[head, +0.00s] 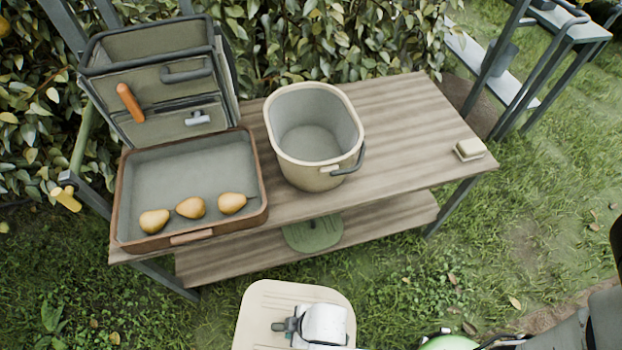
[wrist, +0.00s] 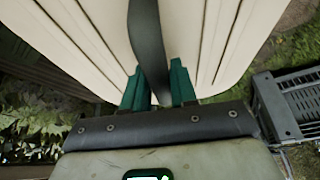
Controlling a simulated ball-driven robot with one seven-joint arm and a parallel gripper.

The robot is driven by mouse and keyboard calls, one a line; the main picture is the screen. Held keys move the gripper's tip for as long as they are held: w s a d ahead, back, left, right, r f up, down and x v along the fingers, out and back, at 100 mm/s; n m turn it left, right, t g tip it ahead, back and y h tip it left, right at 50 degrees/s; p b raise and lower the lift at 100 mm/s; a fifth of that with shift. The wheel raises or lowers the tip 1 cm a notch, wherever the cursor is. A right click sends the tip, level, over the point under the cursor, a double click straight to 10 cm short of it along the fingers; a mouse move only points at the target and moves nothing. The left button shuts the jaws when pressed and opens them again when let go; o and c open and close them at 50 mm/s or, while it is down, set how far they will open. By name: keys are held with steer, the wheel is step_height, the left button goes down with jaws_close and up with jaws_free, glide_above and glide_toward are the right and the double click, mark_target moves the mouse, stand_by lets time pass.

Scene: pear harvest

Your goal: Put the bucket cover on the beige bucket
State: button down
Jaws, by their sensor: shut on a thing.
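The beige bucket (head: 301,172) stands upright on the wooden table, open at the top and empty inside. It has a dark handle on its right side. The bucket cover (head: 262,300) is a beige, rounded plate with grooves, held in front of the table and apart from the bucket. My gripper (head: 290,326) is shut on the dark strap handle of the cover. In the wrist view the cover (wrist: 85,40) fills the upper part, and the green fingers of my gripper (wrist: 159,88) close on its strap.
A brown-rimmed tray (head: 262,185) with three pears sits left of the bucket. A tool organizer (head: 150,50) stands behind it. A small beige block (head: 469,149) lies at the table's right end. The tabletop (head: 410,130) right of the bucket is clear. A green item (head: 312,234) rests on the lower shelf.

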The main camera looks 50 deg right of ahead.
step_height(320, 180, up, 11)
steer(key=p, duration=0.8)
steer(key=shift+d+f+p, duration=0.1)
steer(key=shift+f+p, duration=0.05)
steer(key=shift+p, duration=0.15)
